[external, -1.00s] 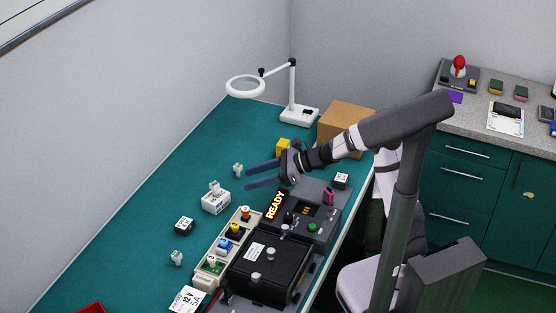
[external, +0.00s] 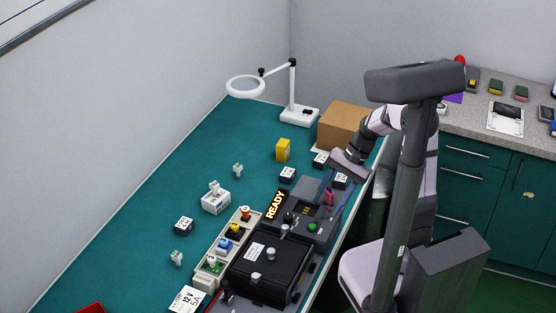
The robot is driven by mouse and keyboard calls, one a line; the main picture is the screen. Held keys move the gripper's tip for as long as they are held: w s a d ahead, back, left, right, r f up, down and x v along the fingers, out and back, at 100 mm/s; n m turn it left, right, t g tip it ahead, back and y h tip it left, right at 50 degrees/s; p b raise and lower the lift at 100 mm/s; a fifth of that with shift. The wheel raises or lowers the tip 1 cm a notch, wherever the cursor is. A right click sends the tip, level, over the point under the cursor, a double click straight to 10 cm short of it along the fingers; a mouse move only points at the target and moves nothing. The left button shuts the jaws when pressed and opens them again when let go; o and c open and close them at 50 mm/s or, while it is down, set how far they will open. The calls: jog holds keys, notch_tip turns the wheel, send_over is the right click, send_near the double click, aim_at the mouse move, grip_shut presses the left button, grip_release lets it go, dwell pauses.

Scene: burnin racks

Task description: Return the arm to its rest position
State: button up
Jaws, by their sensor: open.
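Small black labelled blocks (external: 287,174) and a yellow block (external: 283,150) lie behind the unit. A cardboard box (external: 342,127) and a magnifier lamp (external: 299,114) stand at the back. A tray (external: 210,271) of coloured parts lies left of the unit.

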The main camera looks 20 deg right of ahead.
jog(key=s+d+f+n+t+h+b, duration=0.1)
jog(key=s+d+f+n+h+b, duration=0.1)
jog(key=s+d+f+n+h, duration=0.4)
jog(key=d+n, duration=0.3)
jog(key=shift+s+d+f+n, duration=0.15)
jog(key=shift+s+f+n, duration=0.05)
jog(key=shift+s+n, duration=0.2)
